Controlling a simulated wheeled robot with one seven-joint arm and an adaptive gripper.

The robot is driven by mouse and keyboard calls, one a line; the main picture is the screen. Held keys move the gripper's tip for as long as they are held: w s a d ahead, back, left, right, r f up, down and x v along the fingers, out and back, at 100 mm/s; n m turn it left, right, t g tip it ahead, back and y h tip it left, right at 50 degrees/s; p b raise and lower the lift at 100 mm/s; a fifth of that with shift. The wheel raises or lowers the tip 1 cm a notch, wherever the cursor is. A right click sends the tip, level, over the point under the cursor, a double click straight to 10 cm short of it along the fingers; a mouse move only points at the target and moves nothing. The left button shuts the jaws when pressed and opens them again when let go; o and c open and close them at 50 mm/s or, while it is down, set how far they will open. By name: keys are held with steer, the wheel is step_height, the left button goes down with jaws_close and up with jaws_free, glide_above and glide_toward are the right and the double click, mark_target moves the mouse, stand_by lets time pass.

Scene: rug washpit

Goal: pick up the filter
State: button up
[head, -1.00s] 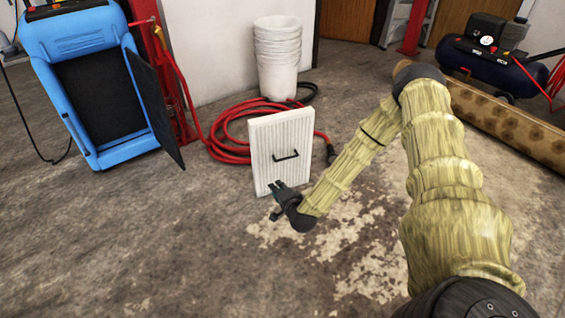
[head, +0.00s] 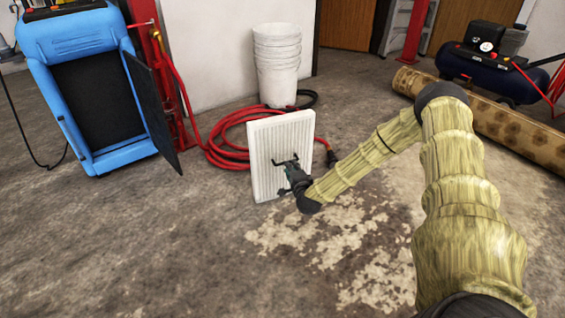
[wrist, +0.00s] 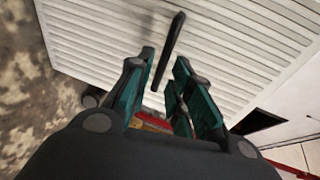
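The filter (head: 264,172) is a white pleated panel standing upright on the concrete floor, with a dark handle (head: 277,163) on its front face. In the wrist view the pleated face of the filter (wrist: 240,50) fills the upper part, and its handle (wrist: 170,50) runs toward the space between my fingertips. My gripper (head: 291,168) is right in front of the filter, at the handle. In the wrist view my gripper (wrist: 166,78) has its two green-padded fingers apart, with a gap between them. I cannot tell whether they touch the handle.
A coiled red hose (head: 228,138) lies behind the filter. A stack of white buckets (head: 277,65) stands against the wall. A blue machine (head: 85,85) with an open dark flap is at the left. A rolled rug (head: 520,135) lies at the right. The floor in front is clear.

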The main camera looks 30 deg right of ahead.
steer(key=b+x, duration=0.3)
steer(key=x, duration=0.2)
steer(key=shift+w+a+r, duration=0.1)
steer(key=shift+a, duration=0.1)
jaws_close()
